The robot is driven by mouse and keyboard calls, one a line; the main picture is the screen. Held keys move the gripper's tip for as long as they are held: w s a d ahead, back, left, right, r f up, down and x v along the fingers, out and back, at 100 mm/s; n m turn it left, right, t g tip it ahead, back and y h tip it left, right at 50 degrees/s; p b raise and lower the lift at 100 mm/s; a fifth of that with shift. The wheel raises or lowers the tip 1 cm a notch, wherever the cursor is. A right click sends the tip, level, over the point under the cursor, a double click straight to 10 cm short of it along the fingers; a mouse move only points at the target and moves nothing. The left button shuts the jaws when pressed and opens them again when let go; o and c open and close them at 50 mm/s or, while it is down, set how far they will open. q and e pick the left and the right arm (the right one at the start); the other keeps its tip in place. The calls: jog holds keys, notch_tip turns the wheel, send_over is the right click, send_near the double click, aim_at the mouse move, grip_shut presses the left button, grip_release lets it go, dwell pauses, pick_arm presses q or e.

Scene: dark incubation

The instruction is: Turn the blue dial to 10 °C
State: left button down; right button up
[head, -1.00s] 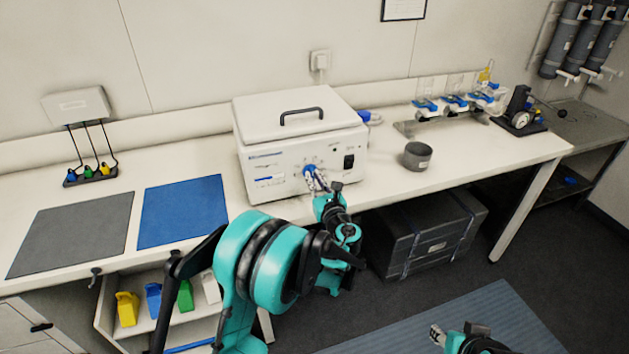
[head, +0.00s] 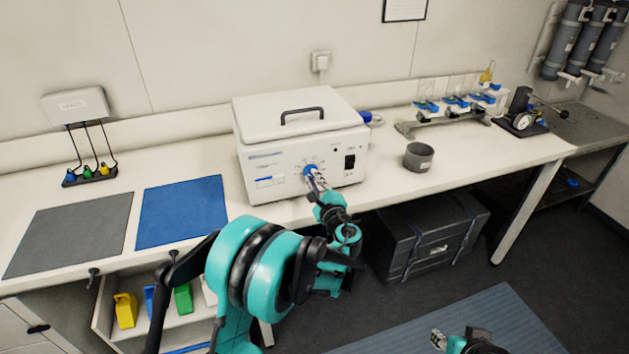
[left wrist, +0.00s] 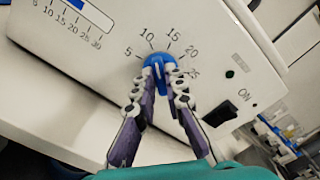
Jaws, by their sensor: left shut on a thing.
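The blue dial (head: 309,169) is on the front of the white box-shaped incubator (head: 290,130). My left gripper (head: 316,181) is shut on it. In the left wrist view the two fingers (left wrist: 160,88) hold the dial (left wrist: 158,62) from either side. Printed marks 5, 10, 15, 20 and 25 run around the dial. The dial's pointer cannot be made out clearly. A strip scale with a blue bar (left wrist: 72,5) is on the same panel. My right gripper (head: 438,340) is low at the bottom edge, away from the bench, too small to judge.
A black switch (head: 349,163) sits right of the dial, marked ON in the wrist view. A grey cup (head: 418,156) stands right of the incubator. Blue (head: 182,212) and grey (head: 70,234) mats lie to its left. A dark crate (head: 430,235) is under the bench.

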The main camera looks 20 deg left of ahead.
pick_arm(q)
jog(key=shift+n, duration=0.6)
jog(key=c, duration=1.6)
grip_release()
jog(key=v, duration=1.2)
